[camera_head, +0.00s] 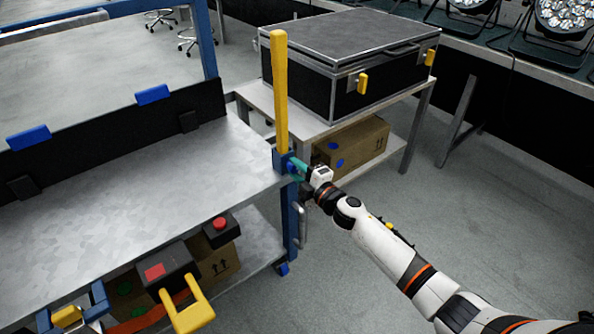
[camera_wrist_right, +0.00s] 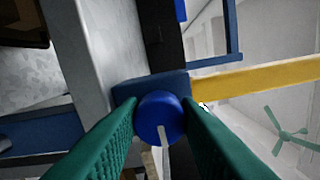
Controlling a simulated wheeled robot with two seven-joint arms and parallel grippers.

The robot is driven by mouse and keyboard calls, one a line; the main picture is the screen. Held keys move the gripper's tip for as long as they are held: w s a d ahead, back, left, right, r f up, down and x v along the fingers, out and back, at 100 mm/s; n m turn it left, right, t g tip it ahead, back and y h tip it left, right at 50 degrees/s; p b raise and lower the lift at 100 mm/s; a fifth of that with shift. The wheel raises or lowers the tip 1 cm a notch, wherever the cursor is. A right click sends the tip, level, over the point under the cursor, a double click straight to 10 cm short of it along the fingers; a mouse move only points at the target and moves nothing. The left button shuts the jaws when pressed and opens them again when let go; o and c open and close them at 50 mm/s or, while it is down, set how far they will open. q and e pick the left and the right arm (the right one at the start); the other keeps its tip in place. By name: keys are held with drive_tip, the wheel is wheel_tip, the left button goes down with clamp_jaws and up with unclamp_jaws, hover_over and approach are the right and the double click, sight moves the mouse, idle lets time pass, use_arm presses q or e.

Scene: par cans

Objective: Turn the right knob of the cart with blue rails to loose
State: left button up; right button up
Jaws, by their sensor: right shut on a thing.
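The cart (camera_head: 150,200) has a metal top and blue posts and rails. At its right front corner a blue bracket holds an upright yellow bar (camera_head: 280,90). The blue right knob (camera_wrist_right: 160,118) sits on this bracket (camera_wrist_right: 125,92). A white line on its face runs toward the bottom of the wrist view. My right gripper (camera_head: 298,168) has green fingers, which also show in the wrist view (camera_wrist_right: 158,130) on both sides of the knob, shut on it. The knob is largely hidden in the head view. My left gripper is not in view.
A metal side table (camera_head: 255,95) with a black case (camera_head: 350,70) stands behind the cart corner, with a cardboard box (camera_head: 365,145) below. A dark box with a yellow handle (camera_head: 190,312) is at the cart's front. The floor (camera_head: 480,190) at right is clear.

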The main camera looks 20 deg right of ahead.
drive_tip(key=n, duration=0.2)
drive_tip(key=shift+f+n, duration=0.1)
drive_tip(key=shift+n, duration=0.3)
drive_tip(key=n+b, duration=0.1)
drive_tip(key=n, duration=0.2)
drive_tip(key=shift+n, duration=0.3)
drive_tip(key=n, duration=0.3)
drive_tip(key=shift+n+b, duration=0.3)
drive_tip(key=shift+n, duration=0.1)
drive_tip(key=n, duration=0.3)
drive_tip(key=shift+f, duration=0.1)
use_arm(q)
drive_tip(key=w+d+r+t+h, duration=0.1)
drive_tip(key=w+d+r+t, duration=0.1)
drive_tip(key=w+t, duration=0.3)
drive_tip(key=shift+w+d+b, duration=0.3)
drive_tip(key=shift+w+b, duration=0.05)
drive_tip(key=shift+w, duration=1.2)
use_arm(e)
drive_tip(key=shift+n, duration=1.5)
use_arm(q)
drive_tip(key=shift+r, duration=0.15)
use_arm(e)
drive_tip(key=o, duration=1)
